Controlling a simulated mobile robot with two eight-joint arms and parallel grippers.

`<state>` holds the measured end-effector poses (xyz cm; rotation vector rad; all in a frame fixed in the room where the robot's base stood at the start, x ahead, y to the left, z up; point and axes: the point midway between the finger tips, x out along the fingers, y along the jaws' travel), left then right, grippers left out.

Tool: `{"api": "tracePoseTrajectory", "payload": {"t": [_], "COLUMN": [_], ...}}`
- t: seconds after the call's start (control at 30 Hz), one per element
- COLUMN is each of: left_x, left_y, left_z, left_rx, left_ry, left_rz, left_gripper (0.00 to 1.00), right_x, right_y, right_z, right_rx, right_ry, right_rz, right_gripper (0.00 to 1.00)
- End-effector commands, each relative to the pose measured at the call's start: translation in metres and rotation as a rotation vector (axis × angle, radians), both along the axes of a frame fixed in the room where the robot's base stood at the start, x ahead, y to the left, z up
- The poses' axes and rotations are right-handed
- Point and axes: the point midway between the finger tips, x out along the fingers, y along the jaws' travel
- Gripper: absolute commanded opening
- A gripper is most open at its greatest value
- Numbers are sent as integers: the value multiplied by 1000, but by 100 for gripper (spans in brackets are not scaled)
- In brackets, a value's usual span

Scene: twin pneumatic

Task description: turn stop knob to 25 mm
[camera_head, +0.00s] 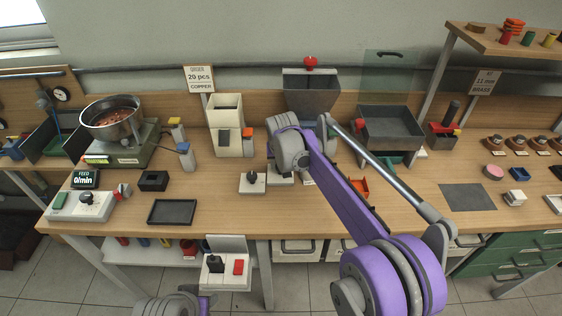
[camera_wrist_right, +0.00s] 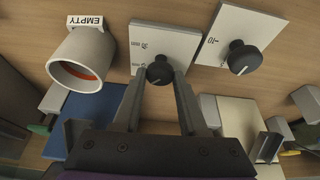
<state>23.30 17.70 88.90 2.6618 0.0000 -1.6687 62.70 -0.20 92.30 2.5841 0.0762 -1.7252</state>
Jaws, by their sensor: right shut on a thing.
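The stop knob (camera_wrist_right: 159,70) is a small black round knob on a white plate (camera_wrist_right: 168,42) with printed mm marks, seen in the right wrist view. My right gripper (camera_wrist_right: 161,74) is shut on the knob, one finger on each side. The marks are too small to read surely and I cannot tell where the knob points. In the head view my purple right arm hides the gripper and the held knob. My left gripper is not in view.
A second white plate (camera_wrist_right: 226,30) with a black knob (camera_wrist_right: 244,56) stands right of the held one in the wrist view. A grey cup (camera_wrist_right: 84,58) labelled EMPTY is to the left. In the head view, a grey hopper (camera_head: 311,92) stands behind my arm.

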Motion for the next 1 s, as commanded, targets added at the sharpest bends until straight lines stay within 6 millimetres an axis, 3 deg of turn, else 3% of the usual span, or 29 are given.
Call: {"api": "tracePoseTrajectory", "payload": {"t": [0.43, 1.0], "left_x": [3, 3], "left_y": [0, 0], "left_z": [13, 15], "left_rx": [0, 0], "left_ry": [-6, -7], "left_rz": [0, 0], "left_gripper": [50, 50], "right_x": [0, 0], "right_y": [2, 2], "right_z": [1, 0], "right_rx": [0, 2], "right_ry": [0, 0], "right_rz": [-266, -322], "right_gripper": [0, 0]}}
